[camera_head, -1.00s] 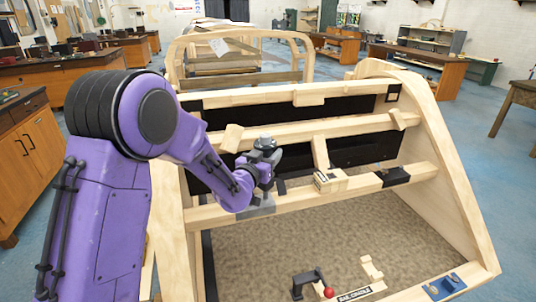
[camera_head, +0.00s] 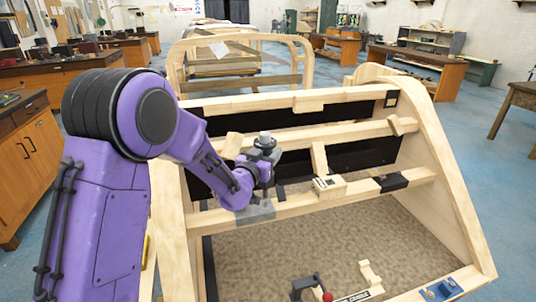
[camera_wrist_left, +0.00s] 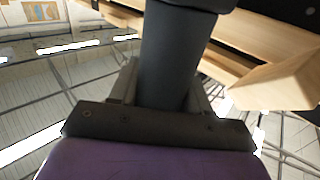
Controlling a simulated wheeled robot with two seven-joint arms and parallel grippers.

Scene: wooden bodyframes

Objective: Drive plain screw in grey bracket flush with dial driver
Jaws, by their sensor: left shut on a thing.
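My left gripper (camera_head: 264,156) is at the wooden frame's lower crossbar, left of its middle. It is shut on the dial driver (camera_head: 265,141), a dark tool with a grey cap on top, which stands roughly upright. In the left wrist view the driver (camera_wrist_left: 175,60) is a thick dark cylinder between the jaws. The grey bracket (camera_head: 256,212) sits on the lower crossbar just below the gripper. The plain screw cannot be made out; the gripper and driver hide that spot. My right gripper is not in view.
The wooden bodyframe (camera_head: 350,193) has several crossbars and a curved right side. A small wooden box (camera_head: 328,187) and a black block (camera_head: 391,182) sit on the lower crossbar. A red-balled lever (camera_head: 327,296) and a blue part (camera_head: 440,290) are at the front.

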